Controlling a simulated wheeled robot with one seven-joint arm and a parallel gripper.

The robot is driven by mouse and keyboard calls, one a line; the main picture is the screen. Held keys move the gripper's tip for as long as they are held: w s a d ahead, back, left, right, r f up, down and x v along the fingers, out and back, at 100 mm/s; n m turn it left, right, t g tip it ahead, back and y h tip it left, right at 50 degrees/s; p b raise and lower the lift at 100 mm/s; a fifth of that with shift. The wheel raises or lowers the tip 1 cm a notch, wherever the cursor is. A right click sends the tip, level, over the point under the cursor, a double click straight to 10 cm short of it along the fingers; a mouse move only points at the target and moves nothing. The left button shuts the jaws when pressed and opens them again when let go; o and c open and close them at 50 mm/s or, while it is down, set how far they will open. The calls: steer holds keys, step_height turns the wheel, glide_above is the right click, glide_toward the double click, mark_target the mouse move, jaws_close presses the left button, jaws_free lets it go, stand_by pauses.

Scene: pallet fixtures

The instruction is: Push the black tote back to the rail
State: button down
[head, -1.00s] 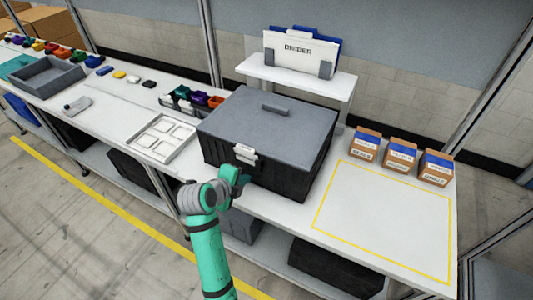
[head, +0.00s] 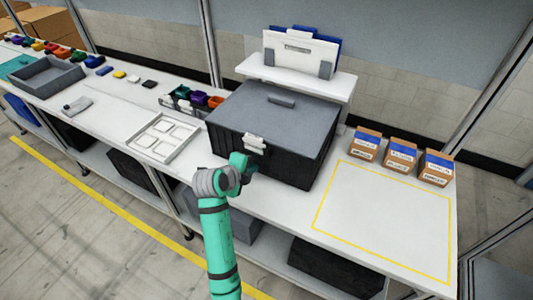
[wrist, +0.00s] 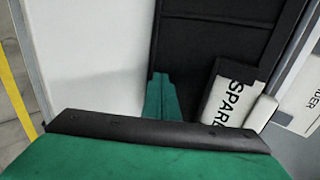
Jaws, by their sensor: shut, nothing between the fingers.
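The black tote (head: 285,160) with a grey lid stands on the white bench, below and in front of a small raised shelf. A pale latch or tag sits on its front face. In the wrist view the tote's dark front (wrist: 215,40) fills the upper middle, beside a white label reading "SPAR…". My gripper (head: 246,168) is at the tote's front face, low and left of its middle. Its closed green fingers (wrist: 160,98) point at the tote; they look to be against it, but contact is hard to tell. No rail can be made out behind the tote.
Small coloured bins (head: 195,97) and a white tray (head: 162,137) lie left of the tote. Several cardboard boxes (head: 400,154) stand to its right, behind an empty yellow-outlined area (head: 380,212).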

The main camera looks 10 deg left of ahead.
mark_target(257, 162)
steer(key=shift+w+d, duration=0.35)
steer(key=shift+w, duration=0.45)
steer(key=shift+w+d, duration=0.35)
steer(key=shift+w, duration=0.4)
steer(key=shift+s+a, duration=0.4)
steer(key=shift+s, duration=0.55)
steer(key=shift+s+a, duration=0.35)
steer(key=shift+s, duration=0.55)
steer(key=shift+s+a, duration=0.4)
steer(key=shift+s, duration=0.55)
steer(key=shift+w, duration=0.1)
